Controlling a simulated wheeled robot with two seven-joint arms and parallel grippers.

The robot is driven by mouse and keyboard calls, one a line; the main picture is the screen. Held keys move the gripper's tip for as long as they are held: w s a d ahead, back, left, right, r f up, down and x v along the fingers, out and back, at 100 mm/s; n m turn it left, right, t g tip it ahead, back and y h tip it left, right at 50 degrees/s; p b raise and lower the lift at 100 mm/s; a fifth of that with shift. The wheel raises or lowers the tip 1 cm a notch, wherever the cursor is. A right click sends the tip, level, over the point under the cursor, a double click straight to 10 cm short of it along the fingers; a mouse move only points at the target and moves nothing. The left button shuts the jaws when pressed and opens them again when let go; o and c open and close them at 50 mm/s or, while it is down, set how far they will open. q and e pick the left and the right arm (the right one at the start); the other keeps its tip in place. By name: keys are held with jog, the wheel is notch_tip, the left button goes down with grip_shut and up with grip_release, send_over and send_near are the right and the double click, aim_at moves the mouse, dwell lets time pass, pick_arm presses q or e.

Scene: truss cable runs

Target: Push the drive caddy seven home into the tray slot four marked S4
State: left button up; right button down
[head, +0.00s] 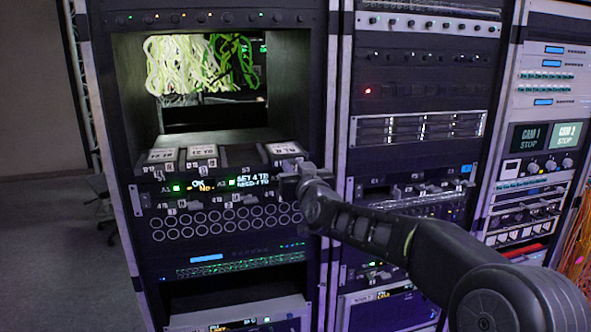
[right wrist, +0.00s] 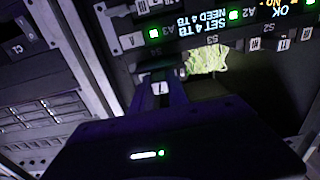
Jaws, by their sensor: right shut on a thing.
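The drive caddy seven (head: 285,150) is a dark block with a white label on top, at the right end of the tray (head: 240,160) in the head view. It lies in line with the slot at the right of the one marked S3. My right gripper (head: 298,180) is shut on its front end. In the right wrist view, upside down, a small white tag (right wrist: 160,88) shows between the fingers, near the S4 mark (right wrist: 183,50). How deep the caddy sits is hidden by the gripper. My left gripper is not in view.
Two other labelled caddies (head: 203,153) stand in the tray at the left. Below them is a lit display (head: 252,181) reading "SET 4 TB, NEED 4 TB". Green and white cables (head: 200,65) hang in the opening behind. A rack post (head: 338,130) stands close at the right.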

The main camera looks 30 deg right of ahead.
aim_at(288, 159)
jog(key=shift+p+x, duration=0.35)
jog(key=shift+x, duration=1.6)
jog(key=shift+w+d+r, duration=0.1)
jog(key=shift+w+d, duration=0.05)
jog(key=shift+w, duration=0.2)
jog(key=shift+w+d, duration=0.1)
jog(key=shift+w, duration=0.25)
jog(key=c, duration=1.2)
grip_release()
